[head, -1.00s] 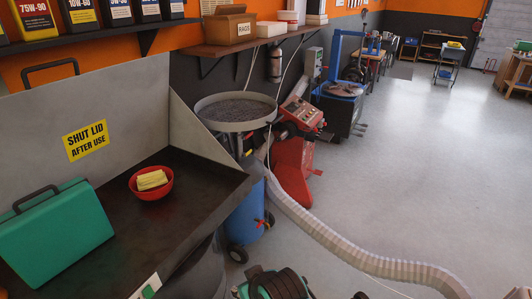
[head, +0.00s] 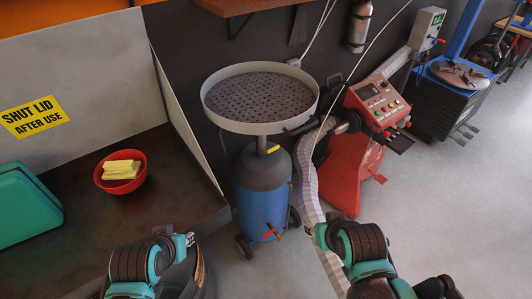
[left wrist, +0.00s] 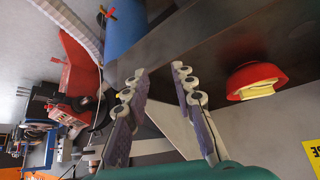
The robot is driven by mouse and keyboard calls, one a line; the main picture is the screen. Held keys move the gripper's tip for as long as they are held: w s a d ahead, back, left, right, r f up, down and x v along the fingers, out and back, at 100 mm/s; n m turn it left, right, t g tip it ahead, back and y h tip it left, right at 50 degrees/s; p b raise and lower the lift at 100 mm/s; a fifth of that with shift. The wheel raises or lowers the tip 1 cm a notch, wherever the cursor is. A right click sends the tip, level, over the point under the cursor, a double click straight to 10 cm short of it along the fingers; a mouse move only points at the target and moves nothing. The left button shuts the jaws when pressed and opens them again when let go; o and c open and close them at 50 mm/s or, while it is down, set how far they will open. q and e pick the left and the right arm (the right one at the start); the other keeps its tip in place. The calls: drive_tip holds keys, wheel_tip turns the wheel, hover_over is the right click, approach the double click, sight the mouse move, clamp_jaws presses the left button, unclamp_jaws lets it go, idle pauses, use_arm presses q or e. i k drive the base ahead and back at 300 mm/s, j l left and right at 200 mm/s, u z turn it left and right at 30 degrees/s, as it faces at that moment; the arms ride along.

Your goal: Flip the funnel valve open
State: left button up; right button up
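The wide round funnel (head: 259,97) with a perforated plate tops a drainer with a blue tank (head: 262,207). A small yellow part (head: 273,149) sits on the neck under the funnel, and a red handle (head: 271,233) low on the tank. I cannot tell which is the funnel valve or its position. In the left wrist view, the blue tank (left wrist: 125,30) and red handle (left wrist: 108,12) show at the top. My left gripper (left wrist: 158,72) is open, its fingers apart and empty, away from the tank. My right arm shows at the head view's lower right; its fingers do not show.
A red machine (head: 362,140) and a pale ribbed hose (head: 308,180) are right of the drainer. Floor at right is open.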

sight(265, 151)
drive_tip(key=i+l, duration=0.15)
drive_tip(key=l, duration=0.15)
drive_tip(key=i+l, duration=0.1)
drive_tip(key=l, duration=0.75)
drive_tip(key=k+l+z, duration=0.15)
drive_tip(key=l, duration=0.35)
